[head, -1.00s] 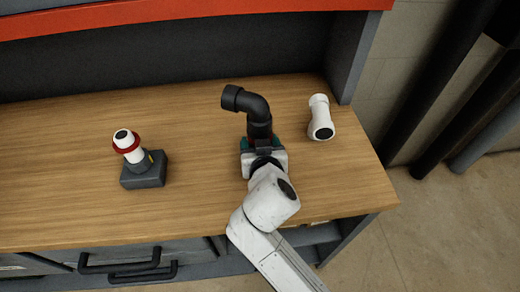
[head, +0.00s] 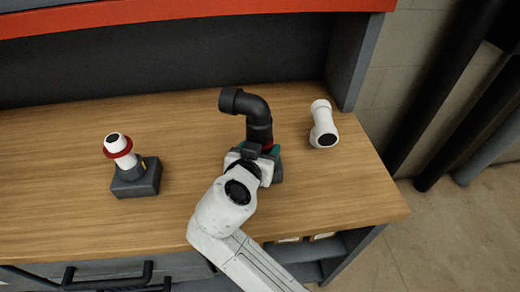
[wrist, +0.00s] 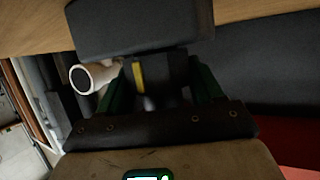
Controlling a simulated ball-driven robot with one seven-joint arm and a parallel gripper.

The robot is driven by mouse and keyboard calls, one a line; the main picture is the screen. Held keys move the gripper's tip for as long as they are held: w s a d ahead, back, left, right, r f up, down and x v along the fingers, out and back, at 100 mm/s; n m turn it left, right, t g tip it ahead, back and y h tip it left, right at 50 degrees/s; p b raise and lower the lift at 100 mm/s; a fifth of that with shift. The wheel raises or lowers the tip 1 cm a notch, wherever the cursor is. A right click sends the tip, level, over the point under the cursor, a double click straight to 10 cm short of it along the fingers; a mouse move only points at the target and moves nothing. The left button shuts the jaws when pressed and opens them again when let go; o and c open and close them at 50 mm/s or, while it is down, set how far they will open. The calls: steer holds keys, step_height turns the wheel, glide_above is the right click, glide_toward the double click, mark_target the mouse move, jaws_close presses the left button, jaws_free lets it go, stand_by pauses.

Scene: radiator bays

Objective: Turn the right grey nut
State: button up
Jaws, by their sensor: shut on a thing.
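The right grey nut (wrist: 168,72) shows in the wrist view as a dark piece with a yellow mark. My gripper (wrist: 155,82) is shut on it, a green finger on each side. In the head view my gripper (head: 256,158) is at the foot of a black elbow pipe (head: 250,108) and mostly hides the nut. A dark grey block (wrist: 140,27) lies beyond the fingers in the wrist view. A second fixture (head: 136,178), with a white, red-ringed pipe (head: 118,148), stands at the left of the bench, apart from my gripper.
A loose white elbow pipe (head: 323,124) lies on the wooden bench (head: 60,180) to the right; it also shows in the wrist view (wrist: 92,77). A dark side panel (head: 352,60) and back wall bound the bench. Bare wood lies between the fixtures.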

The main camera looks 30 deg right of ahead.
steer(key=shift+f, duration=0.15)
steer(key=o, duration=1)
steer(key=shift+c, duration=0.2)
steer(key=shift+a, duration=0.1)
steer(key=v, duration=1)
steer(key=shift+s+a+r+b, duration=0.2)
steer(key=shift+s+r+b, duration=0.05)
steer(key=shift+b, duration=0.15)
